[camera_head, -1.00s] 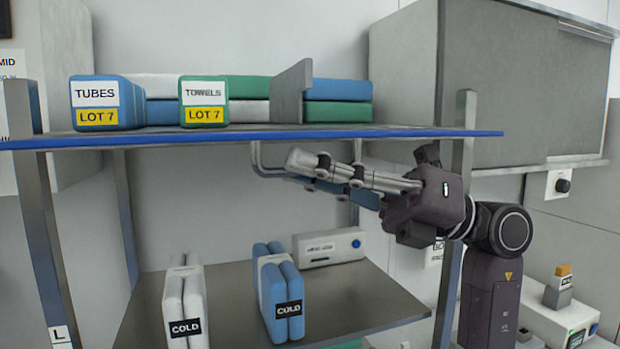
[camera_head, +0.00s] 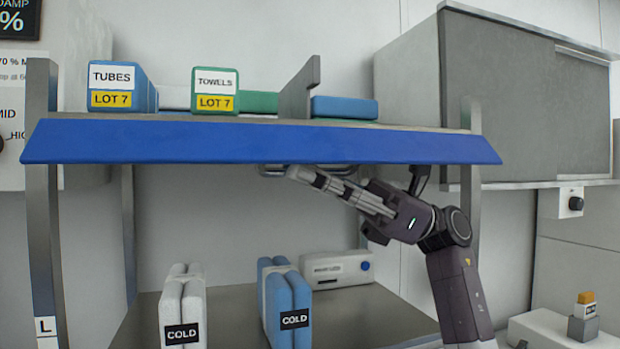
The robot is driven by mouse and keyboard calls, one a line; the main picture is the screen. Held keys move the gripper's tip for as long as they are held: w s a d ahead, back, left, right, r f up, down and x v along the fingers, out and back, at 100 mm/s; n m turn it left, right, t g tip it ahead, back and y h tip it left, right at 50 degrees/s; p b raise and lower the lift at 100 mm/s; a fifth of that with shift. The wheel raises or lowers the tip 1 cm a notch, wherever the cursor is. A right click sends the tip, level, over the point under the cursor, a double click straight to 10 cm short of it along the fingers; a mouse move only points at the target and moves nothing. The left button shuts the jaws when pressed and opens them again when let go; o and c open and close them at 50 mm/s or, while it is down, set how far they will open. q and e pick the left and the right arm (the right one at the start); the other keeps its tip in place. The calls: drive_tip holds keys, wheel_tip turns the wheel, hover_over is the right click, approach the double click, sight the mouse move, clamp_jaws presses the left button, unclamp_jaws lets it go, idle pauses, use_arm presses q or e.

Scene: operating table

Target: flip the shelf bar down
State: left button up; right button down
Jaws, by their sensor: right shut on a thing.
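The shelf bar is a grey metal U-shaped bar (camera_head: 272,171) under the upper shelf (camera_head: 420,128). Only its lower part shows below the shelf's wide blue front panel (camera_head: 260,142); the rest is hidden behind the panel. My right gripper (camera_head: 300,176) reaches in from the right, just beneath the panel, with its fingers pointing left and overlapping the bar. It is shut on the bar, though the exact contact is hard to see. My left gripper is not in view.
TUBES (camera_head: 120,86) and TOWELS (camera_head: 216,90) packs and a grey divider (camera_head: 300,88) stand on the upper shelf. White (camera_head: 184,300) and blue (camera_head: 287,298) COLD packs and a white device (camera_head: 338,268) sit below. A grey cabinet (camera_head: 520,95) is at right.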

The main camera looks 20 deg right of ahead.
drive_tip(key=shift+w+n+g+h, duration=0.15)
drive_tip(key=shift+w+n+g, duration=0.2)
drive_tip(key=shift+n, duration=0.45)
drive_tip(key=shift+w+n+g+h, duration=0.2)
drive_tip(key=shift+n+g, duration=0.15)
drive_tip(key=shift+n, duration=0.45)
drive_tip(key=c, duration=2.3)
unclamp_jaws()
drive_tip(key=shift+w, duration=0.1)
drive_tip(key=shift+f, duration=0.1)
